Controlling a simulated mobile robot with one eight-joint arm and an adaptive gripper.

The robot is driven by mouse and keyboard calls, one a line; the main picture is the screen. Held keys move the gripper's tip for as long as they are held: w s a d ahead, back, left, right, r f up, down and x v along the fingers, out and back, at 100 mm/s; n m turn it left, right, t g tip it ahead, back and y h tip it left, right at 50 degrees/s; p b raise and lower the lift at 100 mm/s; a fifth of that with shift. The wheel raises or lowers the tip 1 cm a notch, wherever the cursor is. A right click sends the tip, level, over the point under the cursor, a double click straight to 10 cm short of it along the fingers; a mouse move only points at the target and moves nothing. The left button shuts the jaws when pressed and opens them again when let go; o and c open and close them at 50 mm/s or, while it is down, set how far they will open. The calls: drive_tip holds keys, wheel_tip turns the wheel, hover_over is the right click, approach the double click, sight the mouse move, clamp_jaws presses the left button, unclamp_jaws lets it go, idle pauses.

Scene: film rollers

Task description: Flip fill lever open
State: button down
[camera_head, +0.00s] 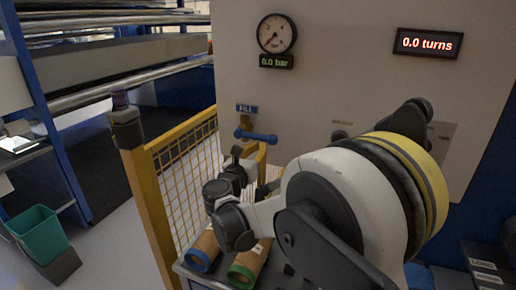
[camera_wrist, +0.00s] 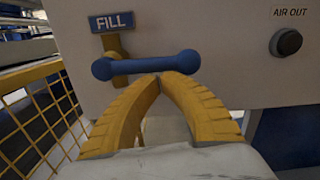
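The fill lever is a blue bar with rounded ends (camera_wrist: 145,66), lying nearly level below the blue FILL label (camera_wrist: 112,22) on a yellow mount. In the head view the lever (camera_head: 256,136) is on the pale panel, under its FILL label (camera_head: 247,108). My gripper (camera_wrist: 160,77) has its yellow ribbed fingers brought together at the tips, with nothing seen between them. The tips are at the lower edge of the bar, right of its middle; I cannot tell if they touch it. In the head view my arm hides most of the gripper.
A pressure gauge (camera_head: 276,33) reads 0.0 bar, and a display (camera_head: 428,43) reads 0.0 turns. A dark AIR OUT button (camera_wrist: 286,42) is right of the lever. A yellow mesh fence (camera_head: 187,160) stands left of the panel. Cardboard rolls (camera_head: 250,262) lie below my arm.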

drive_tip(key=shift+r+n, duration=0.25)
drive_tip(key=shift+n, duration=0.05)
drive_tip(key=shift+s+d+r+n+p, duration=0.1)
drive_tip(key=shift+d+r+n+p, duration=0.1)
drive_tip(key=shift+r+n+p, duration=0.7)
drive_tip(key=shift+w+a+r+n+y+p, duration=0.15)
drive_tip(key=shift+w+a+r+n+p, duration=0.15)
drive_tip(key=shift+a+r+n+p, duration=0.55)
drive_tip(key=shift+w+a+r+n+y+p, duration=0.1)
drive_tip(key=shift+w+a+r+n+p, duration=0.45)
drive_tip(key=shift+r+n, duration=0.85)
drive_tip(key=shift+a+r+n+y+p, duration=0.15)
drive_tip(key=shift+a+r+n+p, duration=0.3)
drive_tip(key=shift+a+r+n, duration=0.75)
drive_tip(key=shift+d+r+m, duration=0.2)
drive_tip(key=shift+r+m, duration=0.15)
drive_tip(key=shift+m, duration=0.1)
